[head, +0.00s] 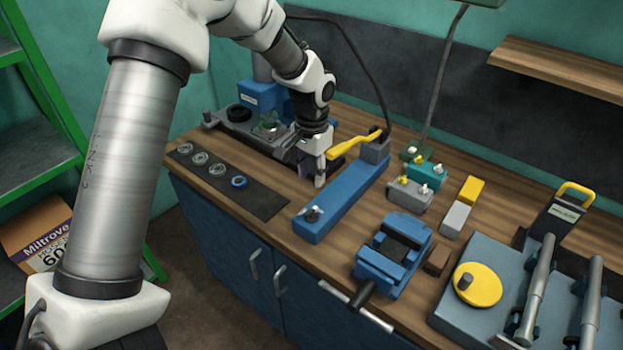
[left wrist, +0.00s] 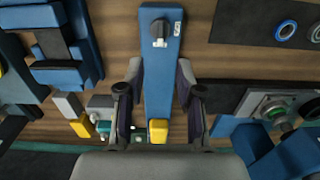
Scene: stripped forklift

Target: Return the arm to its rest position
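My left arm comes in from the left in the head view and bends down over the workbench (head: 345,260). Nothing is seen held. Whether the fingers touch the fixture is not clear. My right gripper is in neither view.
A dark mat with several rings (head: 260,203) lies left of the gripper. A blue vise (head: 388,262), small grey and teal blocks (head: 410,195) and a grey fixture with a yellow disc (head: 478,285) stand to the right. A thin dark lamp stem (head: 440,75) rises behind. Green shelving (head: 35,90) stands left.

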